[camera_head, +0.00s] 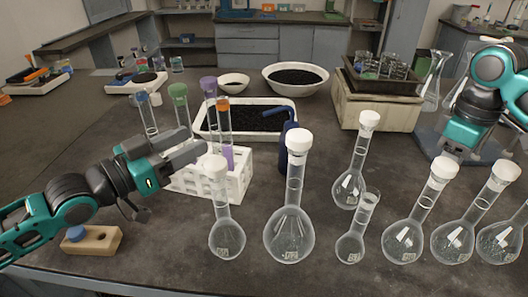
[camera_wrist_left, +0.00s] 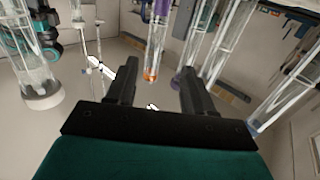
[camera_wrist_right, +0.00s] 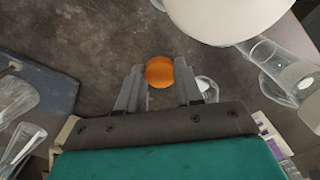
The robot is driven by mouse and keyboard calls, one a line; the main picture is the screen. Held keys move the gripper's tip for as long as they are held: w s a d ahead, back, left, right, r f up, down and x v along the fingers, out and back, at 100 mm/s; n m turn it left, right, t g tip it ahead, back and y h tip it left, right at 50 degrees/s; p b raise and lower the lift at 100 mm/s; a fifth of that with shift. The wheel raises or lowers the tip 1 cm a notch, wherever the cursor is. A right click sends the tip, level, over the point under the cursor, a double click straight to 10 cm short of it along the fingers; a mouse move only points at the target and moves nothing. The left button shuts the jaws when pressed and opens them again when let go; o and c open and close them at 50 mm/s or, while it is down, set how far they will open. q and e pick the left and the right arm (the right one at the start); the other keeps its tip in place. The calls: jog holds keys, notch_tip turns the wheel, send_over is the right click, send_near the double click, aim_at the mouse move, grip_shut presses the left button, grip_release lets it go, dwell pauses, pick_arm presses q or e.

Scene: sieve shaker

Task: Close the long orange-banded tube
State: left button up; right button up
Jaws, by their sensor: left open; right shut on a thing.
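The long orange-banded tube (camera_head: 224,122) stands upright in the white rack (camera_head: 238,176), with its orange band near the top. It also shows in the left wrist view (camera_wrist_left: 154,52), between and beyond the fingers. My left gripper (camera_head: 203,150) is open beside the tube, with no contact that I can make out. An orange cap (camera_wrist_right: 160,72) is held between the fingers of my right gripper (camera_wrist_right: 160,88). In the head view my right arm is at the right edge, and the cap cannot be made out there.
Green-capped (camera_head: 180,103) and purple-capped (camera_head: 209,98) tubes stand close to the orange-banded one. Several white-stoppered flasks (camera_head: 290,220) fill the front. A blue wash bottle (camera_head: 284,150) stands right of the rack. A wooden block (camera_head: 95,241) lies at the front left.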

aim_at(220, 129)
pick_arm(q)
jog(key=x, duration=0.3)
jog(key=shift+w+d, duration=0.2)
jog(key=shift+d, duration=0.05)
jog(key=shift+s+d+x, duration=0.15)
jog(key=shift+x, duration=1.15)
jog(key=shift+s+d+x, duration=0.1)
jog(key=shift+d+x, duration=0.05)
jog(key=shift+x, duration=1.15)
jog(key=shift+c, duration=0.3)
grip_shut()
